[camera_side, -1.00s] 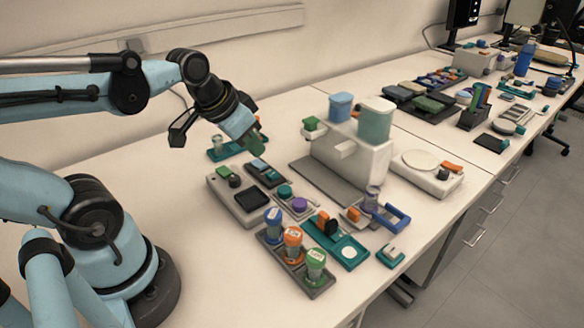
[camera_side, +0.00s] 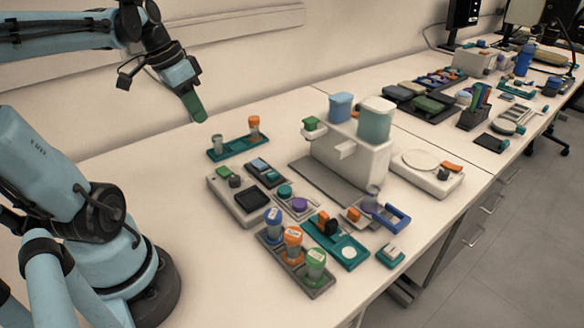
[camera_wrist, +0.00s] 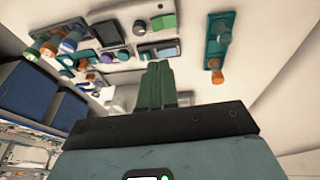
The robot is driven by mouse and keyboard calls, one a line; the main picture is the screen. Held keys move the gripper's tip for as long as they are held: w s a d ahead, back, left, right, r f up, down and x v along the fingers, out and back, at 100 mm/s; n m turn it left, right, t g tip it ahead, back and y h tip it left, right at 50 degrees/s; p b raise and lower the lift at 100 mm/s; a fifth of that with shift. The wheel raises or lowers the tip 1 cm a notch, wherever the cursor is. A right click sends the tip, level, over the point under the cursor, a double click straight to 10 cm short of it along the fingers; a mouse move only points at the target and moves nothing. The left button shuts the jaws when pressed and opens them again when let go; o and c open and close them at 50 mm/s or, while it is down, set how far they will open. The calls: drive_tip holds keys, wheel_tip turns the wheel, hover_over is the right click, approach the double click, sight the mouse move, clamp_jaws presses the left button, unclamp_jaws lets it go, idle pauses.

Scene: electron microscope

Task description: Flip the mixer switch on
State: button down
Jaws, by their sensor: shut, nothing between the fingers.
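A grey box (camera_side: 240,203) on the bench near my arm carries a green switch (camera_side: 223,172), a dark round knob and a black screen. The green switch (camera_wrist: 163,22) and knob also show at the top of the wrist view. A white device (camera_side: 428,178) with a round plate and an orange switch (camera_side: 452,167) stands at the right. No label shows which is the mixer, and I cannot tell either switch's position. My gripper (camera_side: 197,112) is shut and empty, raised above the bench behind and left of the grey box. Its green fingers (camera_wrist: 165,85) are together in the wrist view.
A teal rack (camera_side: 230,152) with tubes lies behind the grey box. A dark rack (camera_side: 272,250) holds three capped tubes in front. A large white machine (camera_side: 365,160) with blue and green containers stands mid-bench. The bench's left part is clear.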

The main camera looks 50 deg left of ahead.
hover_over(228, 174)
drive_tip(key=a, duration=0.1)
drive_tip(key=f, duration=1.1)
drive_tip(key=shift+s+f, duration=0.3)
drive_tip(key=shift+s, duration=0.05)
drive_tip(key=shift+d+f, duration=0.25)
drive_tip(key=shift+f, duration=0.65)
drive_tip(key=shift+d+f+y, duration=0.35)
drive_tip(key=shift+f+y, duration=0.05)
drive_tip(key=shift+y, duration=0.1)
drive_tip(key=shift+a, duration=0.15)
drive_tip(key=shift+a+r, duration=0.1)
